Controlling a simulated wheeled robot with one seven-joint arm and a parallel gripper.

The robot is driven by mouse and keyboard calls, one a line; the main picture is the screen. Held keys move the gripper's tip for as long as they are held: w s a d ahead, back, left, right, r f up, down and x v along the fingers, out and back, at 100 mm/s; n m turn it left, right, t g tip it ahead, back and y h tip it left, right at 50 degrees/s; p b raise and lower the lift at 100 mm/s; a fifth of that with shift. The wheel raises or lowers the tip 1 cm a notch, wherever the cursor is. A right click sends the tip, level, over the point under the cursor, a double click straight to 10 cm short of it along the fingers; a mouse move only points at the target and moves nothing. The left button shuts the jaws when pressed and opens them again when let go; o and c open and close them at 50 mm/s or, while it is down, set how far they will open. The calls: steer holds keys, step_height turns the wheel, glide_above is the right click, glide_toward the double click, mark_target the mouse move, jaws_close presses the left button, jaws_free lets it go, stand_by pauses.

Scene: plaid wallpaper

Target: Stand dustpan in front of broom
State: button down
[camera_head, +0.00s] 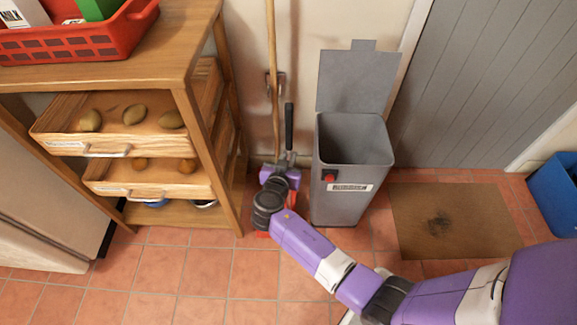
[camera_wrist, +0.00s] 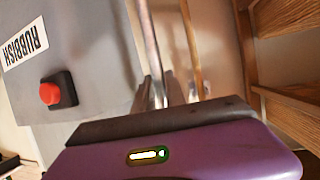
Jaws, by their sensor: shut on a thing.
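The dustpan's upright black handle (camera_head: 289,126) rises above my gripper (camera_head: 287,160) in the head view. A small red patch (camera_head: 263,234), apparently the pan, shows low beside my wrist; most of the pan is hidden. The broom's wooden stick (camera_head: 272,60) leans against the wall just behind and left of the handle. Its lower end is hidden behind my arm. In the wrist view, my gripper (camera_wrist: 158,92) is shut on a silver rod (camera_wrist: 150,40), apparently the dustpan's shaft. The broom stick (camera_wrist: 191,50) stands apart from it. I cannot tell whether the pan touches the floor.
A grey rubbish bin (camera_head: 345,185) with its lid up stands close right of my gripper. A wooden shelf unit (camera_head: 205,135) with drawers stands close left. A brown mat (camera_head: 450,225) lies right, and a blue box (camera_head: 556,190) stands at the right edge. Tiled floor (camera_head: 200,275) is clear in front.

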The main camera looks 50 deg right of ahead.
steer(key=shift+f+b, duration=0.45)
steer(key=shift+f, duration=1.55)
steer(key=c, duration=1.4)
jaws_free()
steer(key=shift+o, duration=0.2)
steer(key=p+v, duration=0.2)
steer(key=v, duration=1)
